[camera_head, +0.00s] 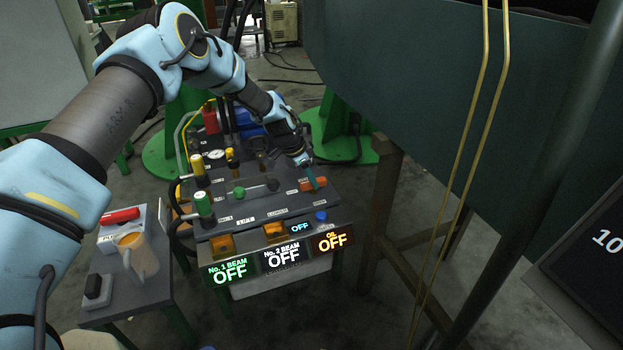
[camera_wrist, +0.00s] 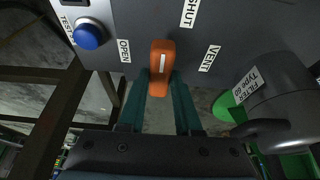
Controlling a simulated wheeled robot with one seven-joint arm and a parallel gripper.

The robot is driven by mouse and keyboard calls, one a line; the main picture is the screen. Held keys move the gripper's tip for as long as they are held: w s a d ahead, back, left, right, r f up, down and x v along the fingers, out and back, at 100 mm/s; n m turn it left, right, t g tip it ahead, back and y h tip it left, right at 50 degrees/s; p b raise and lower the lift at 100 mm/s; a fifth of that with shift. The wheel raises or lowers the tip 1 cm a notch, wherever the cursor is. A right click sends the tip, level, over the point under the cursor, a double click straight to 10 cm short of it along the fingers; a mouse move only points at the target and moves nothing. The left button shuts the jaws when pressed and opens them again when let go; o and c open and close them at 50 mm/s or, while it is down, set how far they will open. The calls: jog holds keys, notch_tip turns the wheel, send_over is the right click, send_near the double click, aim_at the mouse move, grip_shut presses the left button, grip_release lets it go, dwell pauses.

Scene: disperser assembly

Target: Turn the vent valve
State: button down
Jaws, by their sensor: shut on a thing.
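The vent valve is an orange handle with a white line along it. In the wrist view the valve handle (camera_wrist: 161,50) points up and down the picture, between the OPEN label at left and the VENT label at right, with SHUT above. My gripper (camera_wrist: 160,82) has its two teal fingers on either side of the handle's lower end and is shut on it. In the head view my gripper (camera_head: 312,178) reaches down to the right part of the dark control panel, and the orange valve handle (camera_head: 321,183) shows partly behind the fingers.
The control panel (camera_head: 255,213) has a green knob (camera_head: 239,192), a blue button (camera_head: 321,216) and lit OFF signs (camera_head: 283,256). In the wrist view a blue TEST button (camera_wrist: 88,36) is left of the valve and a dark cylinder (camera_wrist: 280,100) is right. A side table with a jug (camera_head: 136,250) stands left.

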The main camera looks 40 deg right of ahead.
jog(key=shift+r+n, duration=0.1)
jog(key=shift+n, duration=0.2)
jog(key=n+p, duration=0.1)
jog(key=n+t+p, duration=0.1)
jog(key=n, duration=0.1)
jog(key=shift+s+n+t, duration=0.2)
jog(key=shift+n+t, duration=0.1)
jog(key=n+t+p, duration=0.1)
jog(key=n, duration=0.3)
jog(key=shift+s+n+t, duration=0.1)
jog(key=shift+n+t, duration=0.2)
jog(key=shift+t, duration=0.1)
jog(key=n, duration=0.2)
jog(key=n+t+y, duration=0.1)
jog(key=n, duration=0.1)
jog(key=shift+s+d+t+p, duration=0.1)
jog(key=shift+t+p, duration=0.2)
jog(key=shift+p, duration=0.05)
jog(key=shift+n+t+y+b, duration=0.45)
jog(key=shift+n+y, duration=0.25)
jog(key=shift+n, duration=1.8)
jog(key=c, duration=0.6)
grip_release()
